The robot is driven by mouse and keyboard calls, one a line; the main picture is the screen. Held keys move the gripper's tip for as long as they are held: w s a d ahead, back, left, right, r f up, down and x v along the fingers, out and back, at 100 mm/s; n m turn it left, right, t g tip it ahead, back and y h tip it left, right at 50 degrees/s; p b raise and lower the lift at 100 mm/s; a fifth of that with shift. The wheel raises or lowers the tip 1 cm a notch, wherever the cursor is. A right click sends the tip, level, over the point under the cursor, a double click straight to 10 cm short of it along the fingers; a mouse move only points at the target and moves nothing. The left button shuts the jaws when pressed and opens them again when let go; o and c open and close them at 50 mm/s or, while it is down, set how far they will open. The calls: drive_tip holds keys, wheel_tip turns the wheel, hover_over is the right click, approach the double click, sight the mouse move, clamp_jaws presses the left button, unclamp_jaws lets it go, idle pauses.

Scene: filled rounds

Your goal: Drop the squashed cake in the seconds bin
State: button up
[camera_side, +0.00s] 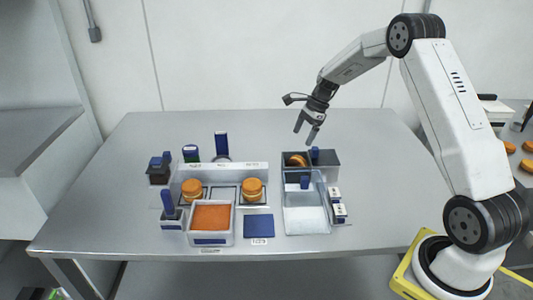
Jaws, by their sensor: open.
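Two round orange-brown cakes, a left one (192,189) and a right one (253,189), sit on a pale rack in the middle of the table. Each looks like stacked layers; I cannot tell from here whether either is squashed. Another orange-brown round (297,160) lies, seemingly tilted, inside a dark open-topped bin (284,172) behind the clear tray. Labels are too small to read, so I cannot tell which container is the seconds bin. My gripper (304,136) is open and empty, pointing down above and just behind that dark bin, apart from everything.
A container of orange filling (211,217) stands front left, with a blue mat (259,226) beside it. A clear-walled tray (306,220) with a white floor is front right. Upright blue-topped items stand behind the rack (222,143). The table's far left and right are clear.

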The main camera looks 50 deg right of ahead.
drive_tip(key=shift+v, duration=2.85)
drive_tip(key=s+a+f+n+h, duration=0.3)
drive_tip(key=s+a+n+h, duration=0.1)
drive_tip(key=s+a+n, duration=1.5)
drive_tip(key=a+n, duration=0.4)
drive_tip(key=shift+s+f+t, duration=0.25)
drive_tip(key=shift+s+t, duration=0.1)
drive_tip(key=shift+t, duration=0.05)
